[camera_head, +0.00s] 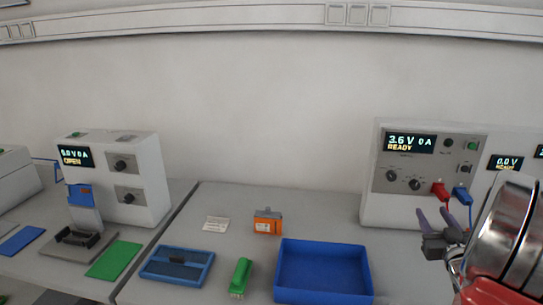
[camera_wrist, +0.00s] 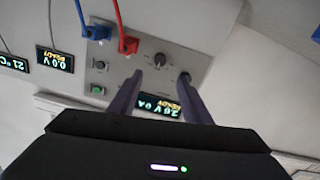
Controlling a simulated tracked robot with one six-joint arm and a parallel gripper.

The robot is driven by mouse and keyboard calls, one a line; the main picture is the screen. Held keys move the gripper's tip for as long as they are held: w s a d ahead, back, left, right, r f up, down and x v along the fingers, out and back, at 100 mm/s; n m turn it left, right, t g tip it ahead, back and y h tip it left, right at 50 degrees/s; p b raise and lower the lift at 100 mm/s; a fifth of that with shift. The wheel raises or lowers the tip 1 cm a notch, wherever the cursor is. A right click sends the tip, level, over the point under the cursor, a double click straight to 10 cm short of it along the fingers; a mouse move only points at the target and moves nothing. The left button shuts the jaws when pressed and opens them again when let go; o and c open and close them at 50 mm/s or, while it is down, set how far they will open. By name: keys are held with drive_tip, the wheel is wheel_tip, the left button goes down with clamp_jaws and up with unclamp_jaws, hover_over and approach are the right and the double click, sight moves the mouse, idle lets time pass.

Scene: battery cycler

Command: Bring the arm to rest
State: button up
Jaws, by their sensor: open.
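My gripper (camera_head: 434,222) is at the right of the head view, raised in front of the right-hand cycler (camera_head: 372,205). Its two dark fingers stand apart with nothing between them. In the wrist view my gripper (camera_wrist: 160,90) points at the cycler's front panel (camera_wrist: 165,45), which appears upside down. The panel's display reads 3.6 V, 0 A, READY. A red plug (camera_head: 440,190) and a blue plug (camera_head: 462,195) sit in the panel close to the gripper. Whether the fingers touch the panel cannot be told.
A blue bin (camera_head: 322,296), a green brush-like item (camera_head: 240,278), a blue tray (camera_head: 150,276) and an orange block (camera_head: 267,226) lie on the bench. Another cycler (camera_head: 147,175), reading OPEN, stands at left behind a grey fixture (camera_head: 60,250). A blue cable hangs near my gripper.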

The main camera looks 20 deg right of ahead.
drive_tip(key=w+a+r+g+y, duration=0.15)
drive_tip(key=w+a, duration=0.25)
drive_tip(key=a, duration=0.8)
drive_tip(key=w+a+r+g+y, duration=0.1)
drive_tip(key=w+a+r+g, duration=0.15)
drive_tip(key=a, duration=0.95)
drive_tip(key=s+a+f+n+g+y, duration=0.1)
drive_tip(key=s+a+g+y, duration=0.1)
drive_tip(key=s+a, duration=0.3)
drive_tip(key=s+a+f+n+g+y, duration=0.1)
drive_tip(key=s+a, duration=0.5)
drive_tip(key=a, duration=0.7)
drive_tip(key=s+a+f+n+g+y, duration=0.2)
drive_tip(key=s+a, duration=0.3)
drive_tip(key=a, duration=0.4)
drive_tip(key=shift+s+a+g+y, duration=0.15)
drive_tip(key=shift+a+g+y, duration=0.25)
drive_tip(key=shift+y, duration=0.45)
drive_tip(key=shift+d, duration=0.1)
